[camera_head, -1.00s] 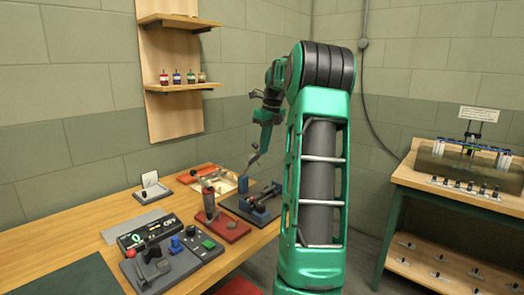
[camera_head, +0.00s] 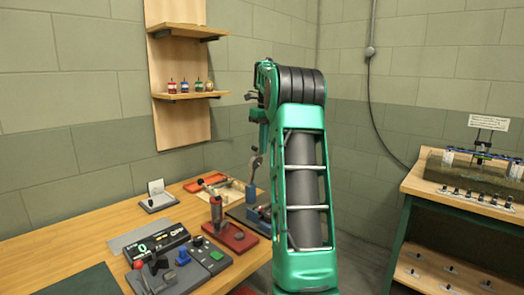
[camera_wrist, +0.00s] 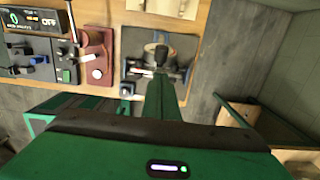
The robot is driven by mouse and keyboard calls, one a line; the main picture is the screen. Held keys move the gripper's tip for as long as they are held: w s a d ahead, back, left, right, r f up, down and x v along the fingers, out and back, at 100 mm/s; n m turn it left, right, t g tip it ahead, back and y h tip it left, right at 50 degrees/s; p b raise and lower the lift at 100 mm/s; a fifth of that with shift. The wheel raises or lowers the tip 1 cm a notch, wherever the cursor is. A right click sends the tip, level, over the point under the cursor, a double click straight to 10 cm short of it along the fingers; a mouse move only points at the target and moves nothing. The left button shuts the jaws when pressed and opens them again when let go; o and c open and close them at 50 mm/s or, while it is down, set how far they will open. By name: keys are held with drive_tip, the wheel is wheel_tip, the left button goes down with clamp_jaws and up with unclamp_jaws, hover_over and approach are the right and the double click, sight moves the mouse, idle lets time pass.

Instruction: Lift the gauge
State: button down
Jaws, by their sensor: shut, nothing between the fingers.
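A round, pale-rimmed part that looks like the gauge (camera_wrist: 150,47) lies over the dark board (camera_wrist: 131,68) in the wrist view. My gripper (camera_wrist: 161,58) is shut with nothing in it, and its tips overlap the round part in that picture. I cannot tell whether they touch it. In the head view my gripper (camera_head: 257,150) hangs above the far right part of the bench. A small round grey shape shows at its lower end; I cannot tell whether it is the gauge. My arm hides much of the dark board there.
A red fixture (camera_head: 232,238) stands left of the dark board on the wooden bench (camera_head: 80,238). A control box (camera_head: 180,270) and a display (camera_head: 155,243) are further left. Shelves (camera_head: 190,95) hang on the wall. A tank bench (camera_head: 460,190) stands right.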

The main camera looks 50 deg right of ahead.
drive_tip(key=shift+w+r, duration=0.25)
drive_tip(key=shift+w, duration=0.6)
drive_tip(key=shift+w+d+r, duration=0.1)
drive_tip(key=shift+w+r, duration=0.25)
drive_tip(key=shift+w, duration=0.1)
drive_tip(key=shift+w+r, duration=0.1)
drive_tip(key=shift+a, duration=0.2)
drive_tip(key=shift+d, duration=0.1)
drive_tip(key=shift+s+f, duration=0.3)
drive_tip(key=shift+s, duration=0.2)
drive_tip(key=s, duration=0.3)
approach(257, 149)
drive_tip(key=shift+s+d+r, duration=0.15)
drive_tip(key=shift+s+r, duration=0.3)
drive_tip(key=shift+s, duration=0.25)
drive_tip(key=shift+s+d+r, duration=0.1)
drive_tip(key=shift+s+r, duration=0.3)
drive_tip(key=shift+s, duration=0.3)
